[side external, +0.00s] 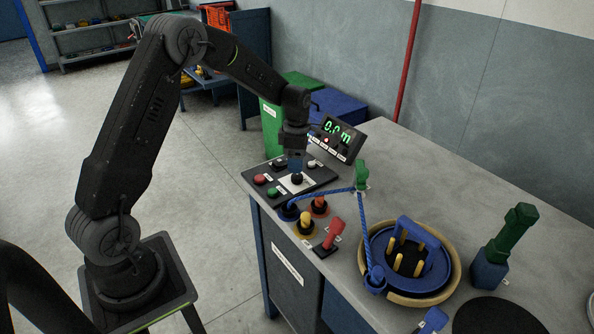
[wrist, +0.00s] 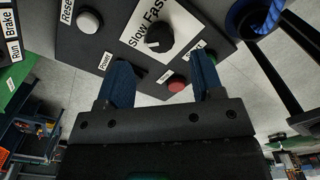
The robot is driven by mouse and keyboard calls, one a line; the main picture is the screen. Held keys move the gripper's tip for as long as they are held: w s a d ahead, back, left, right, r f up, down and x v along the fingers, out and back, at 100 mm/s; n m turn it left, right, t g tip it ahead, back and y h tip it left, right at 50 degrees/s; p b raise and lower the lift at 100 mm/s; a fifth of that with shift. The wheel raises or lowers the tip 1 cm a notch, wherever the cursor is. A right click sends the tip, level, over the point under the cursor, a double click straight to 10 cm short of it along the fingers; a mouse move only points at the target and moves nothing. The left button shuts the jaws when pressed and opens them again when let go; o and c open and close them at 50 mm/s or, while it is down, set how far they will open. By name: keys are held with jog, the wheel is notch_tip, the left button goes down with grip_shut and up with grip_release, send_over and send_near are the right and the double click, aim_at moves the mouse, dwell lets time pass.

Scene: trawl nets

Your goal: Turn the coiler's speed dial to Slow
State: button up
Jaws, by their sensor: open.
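The speed dial (wrist: 160,37) is a round black knob on a white plate with the printed words "Slow" and "Fast". A small light mark shows on the knob; I cannot tell for sure which word it points to. In the side view the dial (side external: 297,179) sits on the dark control panel (side external: 322,180) just below my gripper. My gripper (wrist: 161,72) is open, its two blue fingers apart with nothing between them. In the wrist view the dial lies just beyond the fingertips. In the side view my gripper (side external: 295,166) points down over the dial.
Red (side external: 260,179) and green (side external: 273,191) buttons sit left of the dial on the panel. A green-lit display (side external: 338,132) reading 0.0 m stands behind. Colored knobs, a red lever (side external: 333,233), blue rope and a coil ring (side external: 449,288) occupy the bench to the right.

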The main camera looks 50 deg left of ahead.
aim_at(297, 176)
notch_tip(297, 176, up, 9)
dwell(0.3)
jog(key=shift+f, duration=0.1)
jog(key=s+d+r+m+t, duration=0.3)
jog(key=s+d+r+m, duration=0.7)
jog(key=s+m, duration=0.15)
jog(key=s+d+m+t, duration=0.1)
jog(key=s+d+m, duration=0.2)
jog(key=s+m, duration=0.4)
jog(key=s+d+m+t, duration=0.1)
jog(key=s+d+m, duration=0.2)
jog(key=s+m, duration=0.4)
jog(key=shift+s+d+m+t, duration=0.2)
jog(key=shift+s+m+t, duration=0.1)
jog(key=shift+m, duration=0.55)
jog(key=shift+w, duration=0.1)
